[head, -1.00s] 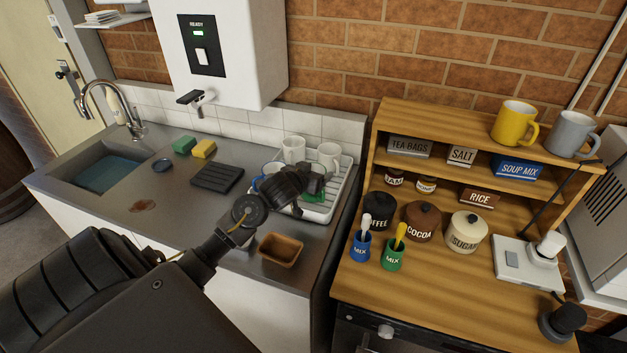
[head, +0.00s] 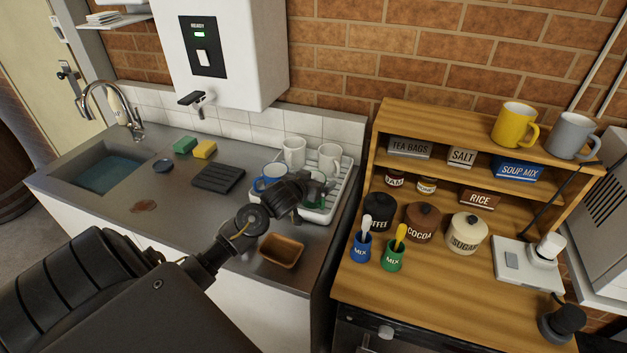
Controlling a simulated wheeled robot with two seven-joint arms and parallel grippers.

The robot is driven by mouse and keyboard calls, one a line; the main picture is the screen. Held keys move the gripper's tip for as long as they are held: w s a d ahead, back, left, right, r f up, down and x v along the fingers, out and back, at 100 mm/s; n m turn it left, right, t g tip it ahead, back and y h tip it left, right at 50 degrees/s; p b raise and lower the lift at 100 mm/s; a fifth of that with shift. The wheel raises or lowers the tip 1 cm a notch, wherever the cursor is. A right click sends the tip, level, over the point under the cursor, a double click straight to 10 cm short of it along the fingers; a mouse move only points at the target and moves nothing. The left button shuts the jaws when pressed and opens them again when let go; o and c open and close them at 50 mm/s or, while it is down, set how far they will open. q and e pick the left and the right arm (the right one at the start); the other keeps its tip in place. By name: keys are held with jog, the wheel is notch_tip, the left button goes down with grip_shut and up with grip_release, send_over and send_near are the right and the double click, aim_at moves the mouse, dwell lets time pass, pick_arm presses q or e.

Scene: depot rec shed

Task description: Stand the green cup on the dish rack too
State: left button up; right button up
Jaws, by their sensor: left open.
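The green cup (head: 316,187) is on the white dish rack (head: 341,191), near its front, partly hidden by my left gripper (head: 313,206). The gripper is open, with its fingers close around or beside the cup; I cannot tell if they touch it. Two white mugs (head: 294,151) stand at the back of the rack. A blue-and-white mug (head: 268,178) is at its left side, partly behind my gripper. My right gripper is not in view.
A brown tray (head: 281,250) sits at the counter's front edge below my wrist. A black ridged mat (head: 218,178) lies left of the rack. The wooden shelf unit (head: 376,150) with jars stands close on the right. A water heater (head: 230,60) hangs above.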

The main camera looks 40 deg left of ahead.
pick_arm(q)
jog(key=shift+r, duration=0.2)
jog(key=shift+s+d, duration=0.1)
jog(key=shift+s, duration=0.25)
jog(key=v, duration=1.1)
jog(key=shift+r, duration=0.2)
